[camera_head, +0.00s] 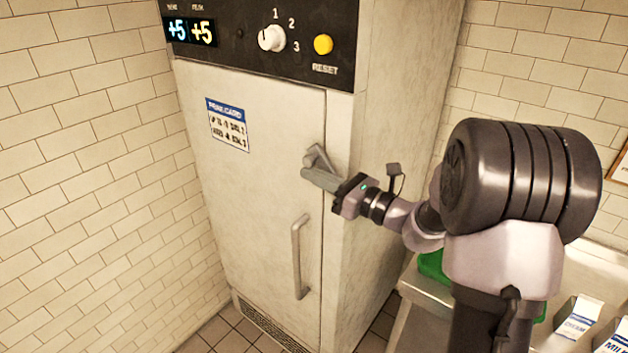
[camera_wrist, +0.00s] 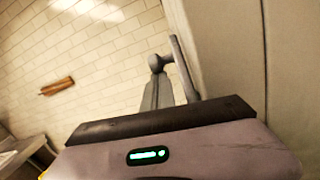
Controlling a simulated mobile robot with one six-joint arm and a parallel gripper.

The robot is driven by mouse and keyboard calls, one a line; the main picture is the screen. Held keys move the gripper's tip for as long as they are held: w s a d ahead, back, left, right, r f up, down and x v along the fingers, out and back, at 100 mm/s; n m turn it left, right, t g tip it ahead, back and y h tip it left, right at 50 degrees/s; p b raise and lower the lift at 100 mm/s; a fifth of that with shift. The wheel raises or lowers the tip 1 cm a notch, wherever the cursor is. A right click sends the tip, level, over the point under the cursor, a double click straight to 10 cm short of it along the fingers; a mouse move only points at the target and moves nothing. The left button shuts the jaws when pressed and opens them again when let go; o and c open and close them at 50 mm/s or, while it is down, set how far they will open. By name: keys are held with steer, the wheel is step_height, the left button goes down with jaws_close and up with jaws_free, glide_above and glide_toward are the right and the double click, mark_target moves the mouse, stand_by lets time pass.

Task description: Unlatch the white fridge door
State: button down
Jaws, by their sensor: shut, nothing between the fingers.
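The white fridge door (camera_head: 255,190) is closed in the head view. A grey metal latch lever (camera_head: 319,155) sits at its right edge, tilted, and it also shows in the wrist view (camera_wrist: 184,68). My gripper (camera_head: 307,174) is shut and empty, with its grey fingers just below the latch lever in the head view. In the wrist view my fingers (camera_wrist: 158,92) lie close beside the lever. I cannot tell whether they touch it. A separate vertical door handle (camera_head: 299,258) is lower on the door.
The control panel above the door has a white dial (camera_head: 271,38) and a yellow reset button (camera_head: 323,44). White tiled walls stand on both sides. A metal counter (camera_head: 408,285) at the right holds a green item (camera_head: 432,266) and cartons (camera_head: 578,316).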

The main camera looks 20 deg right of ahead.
steer(key=shift+f+t+b, duration=0.1)
steer(key=shift+t+b, duration=0.2)
steer(key=shift+b, duration=0.75)
steer(key=t+y+b, duration=0.1)
steer(key=b, duration=0.2)
steer(key=s+r+t+y+b, duration=0.1)
steer(key=b, duration=0.2)
steer(key=d+t+y+b, duration=0.1)
steer(key=b, duration=0.2)
steer(key=shift+s+r+b, duration=0.25)
steer(key=shift+b, duration=0.15)
steer(key=shift+s+d, duration=0.1)
steer(key=shift+d, duration=0.05)
